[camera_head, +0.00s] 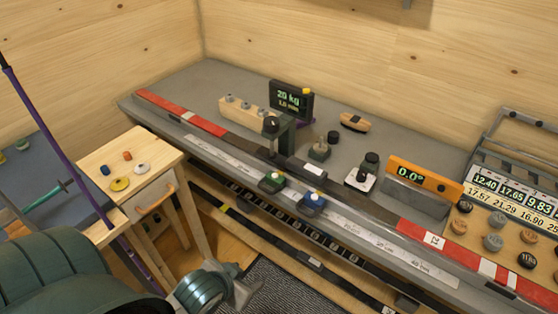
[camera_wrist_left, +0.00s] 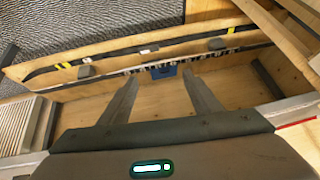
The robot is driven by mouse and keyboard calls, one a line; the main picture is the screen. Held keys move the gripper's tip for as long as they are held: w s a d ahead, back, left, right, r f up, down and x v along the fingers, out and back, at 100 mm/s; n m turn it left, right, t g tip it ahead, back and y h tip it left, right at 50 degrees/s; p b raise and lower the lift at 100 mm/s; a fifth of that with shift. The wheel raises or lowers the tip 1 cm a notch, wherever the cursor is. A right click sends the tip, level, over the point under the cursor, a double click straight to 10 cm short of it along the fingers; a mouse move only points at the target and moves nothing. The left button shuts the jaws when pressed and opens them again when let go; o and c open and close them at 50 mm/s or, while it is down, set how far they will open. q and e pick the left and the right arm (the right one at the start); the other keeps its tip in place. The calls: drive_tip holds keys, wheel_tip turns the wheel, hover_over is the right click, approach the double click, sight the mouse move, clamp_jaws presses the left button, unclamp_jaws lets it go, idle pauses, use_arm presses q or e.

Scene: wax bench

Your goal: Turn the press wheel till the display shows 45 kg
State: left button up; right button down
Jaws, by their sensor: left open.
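The black display (camera_head: 291,100) stands on the grey bench and shows green digits that look like 20 kg, with a smaller mm line below. A dark press (camera_head: 284,138) stands just in front of it. A round dark part at its top (camera_head: 270,124) looks like the press wheel. My left gripper (camera_head: 244,292) is low in front of the bench, well apart from the press, and partly hidden by its own wrist. In the left wrist view its two fingers (camera_wrist_left: 162,80) are spread with nothing between them. The press is not recognisable there. My right gripper is not in view.
A wooden block with weights (camera_head: 248,112) stands left of the press. A ski-like bar (camera_head: 350,228) runs along the bench front. An orange 0.0° gauge (camera_head: 424,180) stands right. A small wooden cabinet (camera_head: 136,180) stands left. A purple pole (camera_head: 62,148) rises near my arm.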

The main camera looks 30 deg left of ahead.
use_arm(q)
drive_tip(key=w+a+r+t, duration=0.3)
drive_tip(key=w+a+r, duration=0.1)
drive_tip(key=w+a, duration=0.15)
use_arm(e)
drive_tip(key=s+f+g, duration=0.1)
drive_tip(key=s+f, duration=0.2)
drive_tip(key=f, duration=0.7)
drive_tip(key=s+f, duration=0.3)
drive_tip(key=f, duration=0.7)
use_arm(q)
drive_tip(key=t+h, duration=0.2)
drive_tip(key=t, duration=0.6)
approach(277, 118)
drive_tip(key=s+a, duration=0.1)
drive_tip(key=s, duration=0.5)
drive_tip(key=shift+w+a+f+m, duration=0.15)
drive_tip(key=shift+w+f+m, duration=0.1)
drive_tip(key=shift+f+m, duration=0.15)
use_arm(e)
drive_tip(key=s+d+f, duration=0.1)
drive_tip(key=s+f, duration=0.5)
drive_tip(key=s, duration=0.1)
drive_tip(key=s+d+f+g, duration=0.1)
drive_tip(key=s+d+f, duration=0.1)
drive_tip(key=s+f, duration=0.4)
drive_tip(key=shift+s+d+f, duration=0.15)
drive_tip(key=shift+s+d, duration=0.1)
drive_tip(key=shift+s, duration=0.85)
